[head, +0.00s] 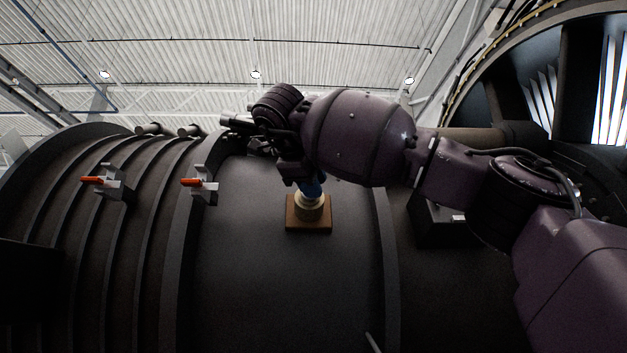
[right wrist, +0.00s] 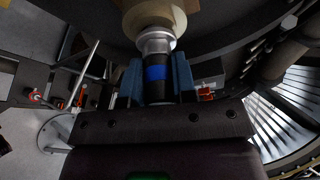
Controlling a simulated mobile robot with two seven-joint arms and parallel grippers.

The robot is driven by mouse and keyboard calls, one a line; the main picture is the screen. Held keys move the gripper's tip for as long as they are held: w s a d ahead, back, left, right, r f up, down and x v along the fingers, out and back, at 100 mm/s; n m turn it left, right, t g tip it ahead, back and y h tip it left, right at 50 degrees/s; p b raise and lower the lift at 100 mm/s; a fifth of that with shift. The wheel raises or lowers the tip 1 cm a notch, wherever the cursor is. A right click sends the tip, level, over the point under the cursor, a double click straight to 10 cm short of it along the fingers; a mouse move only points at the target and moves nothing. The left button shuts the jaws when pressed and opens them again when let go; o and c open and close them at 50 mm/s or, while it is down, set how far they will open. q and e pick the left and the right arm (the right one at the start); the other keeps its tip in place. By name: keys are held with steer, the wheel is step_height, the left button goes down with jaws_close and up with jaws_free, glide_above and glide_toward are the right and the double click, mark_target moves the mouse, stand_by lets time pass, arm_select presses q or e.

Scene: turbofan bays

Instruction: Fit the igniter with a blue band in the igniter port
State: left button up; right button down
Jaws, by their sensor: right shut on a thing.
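The igniter (right wrist: 157,73) has a dark body with a blue band and a wide silver collar at its far end. My right gripper (right wrist: 158,84) is shut on it, with blue fingers on either side of the band. In the head view my right gripper (head: 312,187) points down at the igniter port, a cream ring (head: 313,208) on a square brown block (head: 308,225). The ring (right wrist: 145,14) also shows in the right wrist view, where the silver collar meets it. How deep the igniter sits is hidden. My left gripper is not in view.
Two brackets with orange handles (head: 93,181) (head: 193,183) stand on the ribbed dark casing to the left. A dark box (head: 440,222) is right of the port. The casing (head: 280,290) in front of the port is bare.

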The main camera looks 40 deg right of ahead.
steer(key=shift+w+d+f, duration=0.15)
steer(key=shift+w+d, duration=0.05)
steer(key=shift+w, duration=0.1)
stand_by(0.7)
steer(key=c, duration=0.8)
jaws_free()
steer(key=shift+c, duration=0.2)
steer(key=b+v, duration=0.1)
steer(key=v, duration=0.9)
steer(key=shift+s+a, duration=0.15)
steer(key=shift+a, duration=0.15)
